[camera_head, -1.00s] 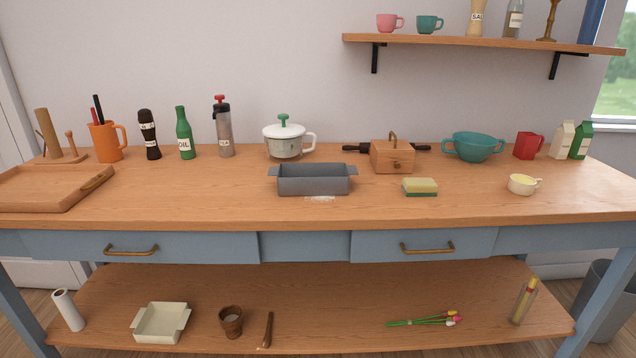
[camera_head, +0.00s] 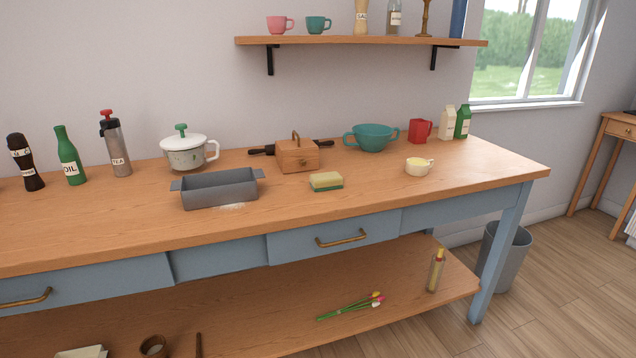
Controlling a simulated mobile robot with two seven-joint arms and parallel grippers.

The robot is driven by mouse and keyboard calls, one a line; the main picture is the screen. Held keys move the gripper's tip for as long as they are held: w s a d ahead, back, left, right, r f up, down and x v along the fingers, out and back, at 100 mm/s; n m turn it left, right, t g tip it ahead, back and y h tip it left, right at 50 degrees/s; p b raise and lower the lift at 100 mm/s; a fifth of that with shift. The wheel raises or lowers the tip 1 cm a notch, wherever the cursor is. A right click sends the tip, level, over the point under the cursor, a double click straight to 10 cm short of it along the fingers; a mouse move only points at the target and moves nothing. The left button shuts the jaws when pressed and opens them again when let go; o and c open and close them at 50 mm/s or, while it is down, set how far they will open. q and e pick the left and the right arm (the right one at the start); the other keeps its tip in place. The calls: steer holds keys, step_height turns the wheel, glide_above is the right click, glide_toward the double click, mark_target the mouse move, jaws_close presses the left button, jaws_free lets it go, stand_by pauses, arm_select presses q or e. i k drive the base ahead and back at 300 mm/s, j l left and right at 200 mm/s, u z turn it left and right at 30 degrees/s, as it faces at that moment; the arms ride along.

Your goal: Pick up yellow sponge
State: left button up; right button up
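The yellow sponge (camera_head: 326,181) lies flat on the wooden tabletop, right of the grey loaf pan and in front of the wooden box. Its top is yellow and its underside is a green layer. Nothing covers it. Neither of my grippers shows in the head view.
A grey loaf pan (camera_head: 218,189) stands left of the sponge, with a pale powdery patch by it. A wooden box (camera_head: 298,155) is behind, and a small cream cup (camera_head: 419,166) is to the right. The tabletop (camera_head: 390,199) in front of the sponge is clear.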

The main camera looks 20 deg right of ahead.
mark_target(332, 180)
steer(key=i+l+u, duration=0.1)
steer(key=i+l, duration=0.25)
steer(key=l, duration=0.3)
steer(key=i+l+u, duration=0.15)
steer(key=l, duration=0.15)
steer(key=i+l+u, duration=0.1)
steer(key=l, duration=0.25)
steer(key=i, duration=0.05)
